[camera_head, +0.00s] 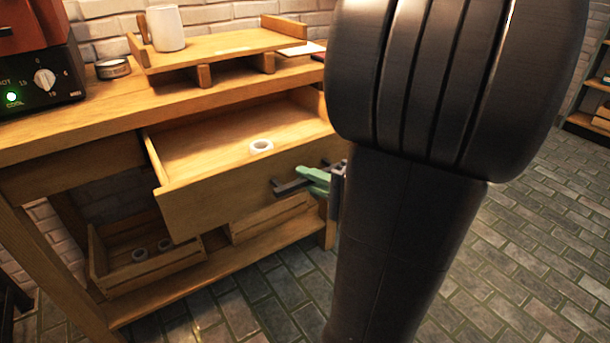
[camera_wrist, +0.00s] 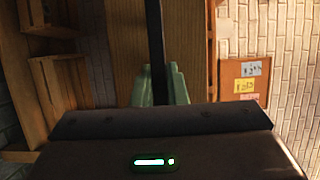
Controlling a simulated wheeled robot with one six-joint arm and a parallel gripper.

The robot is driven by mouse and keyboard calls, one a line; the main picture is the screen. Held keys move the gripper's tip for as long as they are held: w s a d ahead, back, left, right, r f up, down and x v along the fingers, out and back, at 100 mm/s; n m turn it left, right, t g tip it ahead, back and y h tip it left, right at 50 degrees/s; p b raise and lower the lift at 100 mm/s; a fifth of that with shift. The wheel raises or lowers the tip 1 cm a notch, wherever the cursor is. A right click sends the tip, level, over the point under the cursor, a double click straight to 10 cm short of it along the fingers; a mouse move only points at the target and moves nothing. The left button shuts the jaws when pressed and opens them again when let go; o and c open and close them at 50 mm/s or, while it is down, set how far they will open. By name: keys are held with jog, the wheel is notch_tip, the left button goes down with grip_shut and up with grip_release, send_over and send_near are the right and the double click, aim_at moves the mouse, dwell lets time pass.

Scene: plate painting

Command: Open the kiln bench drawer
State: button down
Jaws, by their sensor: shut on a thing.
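The kiln bench drawer (camera_head: 222,204) stands pulled well out of the wooden bench (camera_head: 70,128) in the head view, with its inside showing. A white ring (camera_head: 261,146) lies on its floor. A dark bar handle (camera_head: 290,187) is on the drawer front. My gripper (camera_head: 318,179), with green fingers, is shut on the handle at the drawer front. In the wrist view, the green fingers (camera_wrist: 163,88) close around the dark handle bar (camera_wrist: 156,45), with the wooden drawer front behind it. My arm hides the right end of the bench in the head view.
A kiln (camera_head: 40,75) with a lit green light stands on the bench at left. A tin (camera_head: 113,68) and a raised wooden tray (camera_head: 215,50) with a white mug (camera_head: 166,28) are also on top. A crate (camera_head: 140,272) with rings sits on the lower shelf. The brick floor at right is clear.

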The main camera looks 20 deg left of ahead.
dwell(0.3)
jog(key=c, duration=1.4)
grip_release()
jog(key=shift+c, duration=0.2)
jog(key=shift+d, duration=0.15)
jog(key=p+v, duration=0.2)
jog(key=v, duration=1.1)
jog(key=shift+d, duration=0.3)
jog(key=shift+s+a, duration=0.1)
jog(key=shift+s, duration=0.05)
jog(key=shift+b+x, duration=1)
jog(key=shift+x, duration=5.85)
